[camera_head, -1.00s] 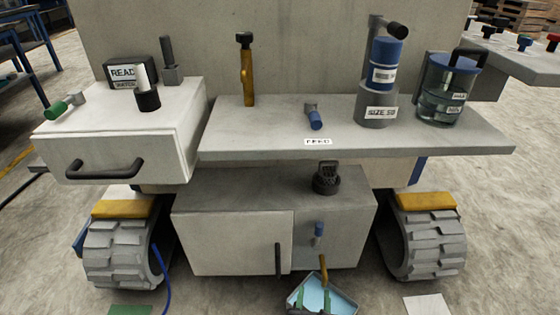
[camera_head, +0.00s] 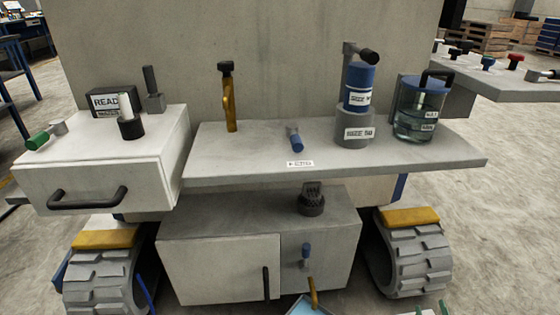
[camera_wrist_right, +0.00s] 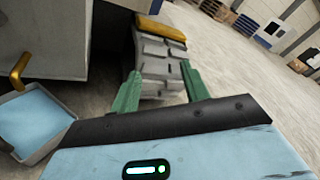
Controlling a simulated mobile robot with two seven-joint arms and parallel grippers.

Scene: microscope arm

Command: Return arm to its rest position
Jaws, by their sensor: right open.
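A yellow lever with a dark head (camera_head: 228,97) stands upright at the back of the grey shelf (camera_head: 400,157). No gripper touches it. I cannot tell which part the task calls the arm. My left gripper is not in view.
A light-blue-lined tray (camera_head: 309,305) lies low below the cabinet (camera_head: 218,268), left of the right gripper (camera_wrist_right: 30,122). A blue canister (camera_head: 359,88) and a glass jar (camera_head: 415,118) stand on the shelf. A drawer box (camera_head: 95,165) is left. Floor at right is open.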

